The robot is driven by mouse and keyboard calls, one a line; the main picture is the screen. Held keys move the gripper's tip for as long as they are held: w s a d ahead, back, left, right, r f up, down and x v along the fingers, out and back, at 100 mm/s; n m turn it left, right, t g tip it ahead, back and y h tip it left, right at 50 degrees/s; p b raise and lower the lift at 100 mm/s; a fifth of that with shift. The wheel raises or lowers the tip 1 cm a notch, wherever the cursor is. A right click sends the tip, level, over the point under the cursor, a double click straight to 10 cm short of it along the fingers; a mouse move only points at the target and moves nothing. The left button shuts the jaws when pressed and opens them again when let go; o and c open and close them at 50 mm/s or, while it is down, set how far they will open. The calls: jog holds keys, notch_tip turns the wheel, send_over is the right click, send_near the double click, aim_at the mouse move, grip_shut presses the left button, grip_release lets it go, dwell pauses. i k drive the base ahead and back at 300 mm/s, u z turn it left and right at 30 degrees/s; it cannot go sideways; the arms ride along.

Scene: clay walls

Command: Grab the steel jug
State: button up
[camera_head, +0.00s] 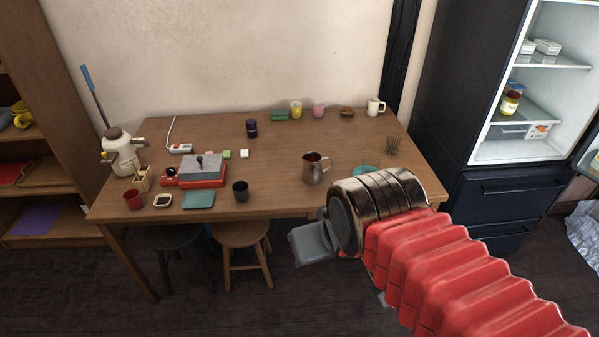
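The steel jug (314,170) stands upright on the wooden table (285,200), right of the middle and near the front edge. Its handle faces right, and its open top shows a dark reddish inside. My gripper (314,244) is in front of the table's front edge, below the jug in the picture and apart from it. One grey finger part shows beside my metal wrist. The rest is hidden behind my wrist and red arm sleeve, so its opening cannot be made out.
A teal bowl (366,171) sits right of the jug, partly behind my wrist. A dark cup (240,191) and a red-grey press (203,171) are to the left. Mugs line the back. Stools (243,236) stand under the table; a fridge (490,130) is at right.

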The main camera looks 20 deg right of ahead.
aim_at(313, 171)
jog(key=u, duration=0.05)
jog(key=i, duration=1.3)
jog(key=u, duration=0.05)
